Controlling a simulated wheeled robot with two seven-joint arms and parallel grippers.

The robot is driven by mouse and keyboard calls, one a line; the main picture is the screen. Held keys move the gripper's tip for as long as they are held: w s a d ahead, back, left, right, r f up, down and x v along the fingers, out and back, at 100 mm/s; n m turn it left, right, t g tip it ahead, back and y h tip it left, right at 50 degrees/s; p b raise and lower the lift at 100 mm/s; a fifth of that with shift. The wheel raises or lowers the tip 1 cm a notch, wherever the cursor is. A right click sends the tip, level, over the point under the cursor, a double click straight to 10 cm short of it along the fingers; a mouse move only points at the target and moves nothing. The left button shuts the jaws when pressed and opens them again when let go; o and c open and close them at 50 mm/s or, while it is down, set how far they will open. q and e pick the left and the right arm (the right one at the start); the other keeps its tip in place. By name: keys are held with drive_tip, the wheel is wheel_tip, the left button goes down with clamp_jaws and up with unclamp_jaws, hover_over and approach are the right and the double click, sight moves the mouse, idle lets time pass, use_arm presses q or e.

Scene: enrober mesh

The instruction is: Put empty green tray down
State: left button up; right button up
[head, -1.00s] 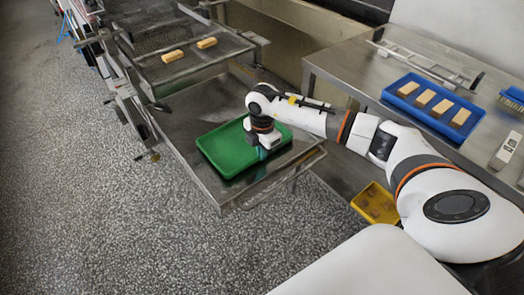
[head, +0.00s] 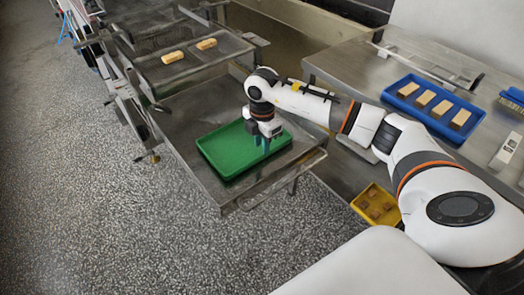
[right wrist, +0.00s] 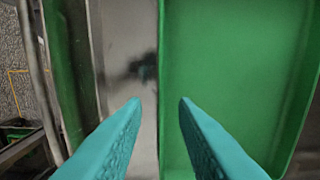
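The green tray (head: 228,158) is empty and lies flat on the metal table (head: 185,112) at the end of the conveyor. My right gripper (head: 265,146) is at the tray's far right side, its teal fingers pointing down. In the right wrist view, the two fingertips (right wrist: 159,100) are apart, with the near edge line of the green tray (right wrist: 240,70) showing between them. The fingers appear clear of the tray wall, with nothing clamped. My left gripper is out of view.
Two pale bars (head: 173,57) lie on the mesh conveyor (head: 190,72) behind. A blue tray (head: 436,122) with several bars stands on the right-hand bench (head: 350,63). A yellow tray (head: 370,222) with brown pieces is lower down. The floor at left is clear.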

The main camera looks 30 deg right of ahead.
wheel_tip(320, 180, up, 8)
drive_tip(key=shift+f, duration=0.2)
